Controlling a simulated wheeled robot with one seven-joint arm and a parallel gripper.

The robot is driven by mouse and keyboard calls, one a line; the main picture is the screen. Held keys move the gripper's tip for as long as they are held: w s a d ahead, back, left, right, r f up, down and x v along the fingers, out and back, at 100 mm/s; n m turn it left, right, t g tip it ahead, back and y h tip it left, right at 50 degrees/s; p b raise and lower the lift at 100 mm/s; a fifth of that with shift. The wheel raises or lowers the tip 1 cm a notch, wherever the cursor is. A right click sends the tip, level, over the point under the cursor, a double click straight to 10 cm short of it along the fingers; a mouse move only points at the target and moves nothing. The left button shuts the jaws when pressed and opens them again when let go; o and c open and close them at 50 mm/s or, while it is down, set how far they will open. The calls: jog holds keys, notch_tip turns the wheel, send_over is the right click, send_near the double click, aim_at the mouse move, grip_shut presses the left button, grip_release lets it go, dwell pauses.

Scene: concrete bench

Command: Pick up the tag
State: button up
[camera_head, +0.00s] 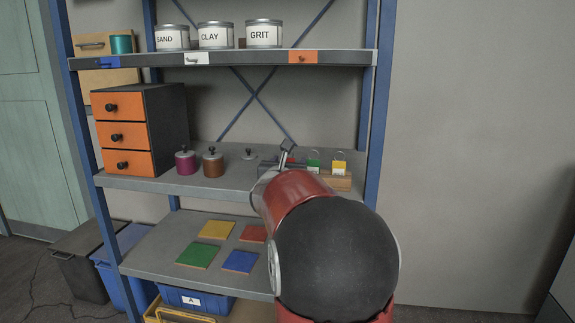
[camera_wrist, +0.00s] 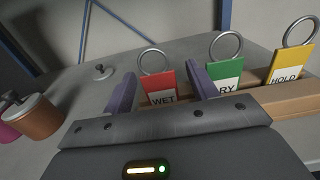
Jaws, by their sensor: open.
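Three tags with metal rings stand in a wooden holder (camera_wrist: 285,97) on the middle shelf. In the wrist view they are a red tag reading WET (camera_wrist: 161,86), a green tag (camera_wrist: 228,72) with part of its word covered by a finger, and a yellow tag reading HOLD (camera_wrist: 287,68). My gripper (camera_wrist: 163,88) is open, with one finger left of the red tag and the other between the red and green tags. I cannot tell if the fingers touch it. In the head view the green tag (camera_head: 313,165) and yellow tag (camera_head: 338,166) show beside my arm.
A brown jar (camera_head: 213,164) and a magenta jar (camera_head: 186,162) stand left on the middle shelf (camera_head: 235,183), near an orange drawer unit (camera_head: 122,134). A small knobbed lid (camera_wrist: 102,72) lies behind. Labelled cans (camera_head: 216,35) stand on the shelf above.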

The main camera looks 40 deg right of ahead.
jog(key=shift+x, duration=0.8)
jog(key=shift+c, duration=0.5)
jog(key=c, duration=0.9)
notch_tip(320, 180, up, 10)
jog(key=shift+p, duration=1.2)
jog(key=shift+c, duration=0.2)
